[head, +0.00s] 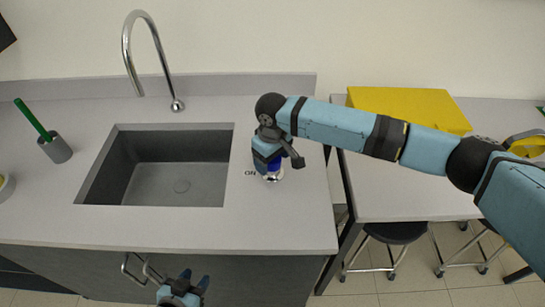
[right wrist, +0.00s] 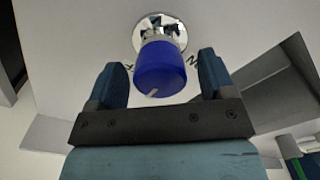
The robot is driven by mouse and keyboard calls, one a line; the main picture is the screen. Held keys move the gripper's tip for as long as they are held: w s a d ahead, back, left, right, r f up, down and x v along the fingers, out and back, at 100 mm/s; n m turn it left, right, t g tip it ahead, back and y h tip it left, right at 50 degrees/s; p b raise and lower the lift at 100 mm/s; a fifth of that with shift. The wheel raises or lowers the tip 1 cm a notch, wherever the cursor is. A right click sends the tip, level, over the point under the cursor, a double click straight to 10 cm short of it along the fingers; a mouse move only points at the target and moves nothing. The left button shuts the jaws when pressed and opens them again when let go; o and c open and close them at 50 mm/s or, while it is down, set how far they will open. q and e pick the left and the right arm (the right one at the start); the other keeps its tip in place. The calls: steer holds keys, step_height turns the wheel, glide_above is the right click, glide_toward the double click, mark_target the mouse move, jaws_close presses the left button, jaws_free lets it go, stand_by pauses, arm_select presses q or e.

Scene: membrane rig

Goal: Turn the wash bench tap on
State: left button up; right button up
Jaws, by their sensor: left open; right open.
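The tap is a chrome gooseneck spout (head: 150,50) behind the sink (head: 165,165). Its blue knob (right wrist: 160,68) sits on a chrome base (right wrist: 163,30) on the counter right of the sink. In the head view the knob (head: 273,167) is mostly hidden by my right gripper (head: 277,165). My right gripper (right wrist: 163,85) is open in the right wrist view, with one finger on each side of the knob. Gaps show between fingers and knob. "ON" lettering (head: 251,173) is on the counter beside it. My left gripper (head: 192,284) is open and empty, low in front of the bench.
A green-handled brush (head: 34,120) stands in a grey holder (head: 57,149) left of the sink. A yellow box (head: 410,106) lies on the table at right, with stools (head: 395,231) below. Bench handles (head: 140,268) are close to my left gripper. The counter in front of the knob is clear.

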steer(key=c, duration=0.9)
steer(key=shift+r, duration=0.1)
steer(key=shift+r+n+p, duration=0.1)
steer(key=shift+n+p, duration=1)
steer(key=shift+p, duration=0.15)
steer(key=n+p, duration=0.1)
steer(key=n, duration=0.1)
steer(key=shift+n+p, duration=0.3)
steer(key=shift+p, duration=0.1)
steer(key=n+p, duration=0.1)
steer(key=n, duration=0.1)
steer(key=shift+n, duration=0.4)
steer(key=shift+n+p, duration=0.35)
steer(key=shift+n, duration=0.15)
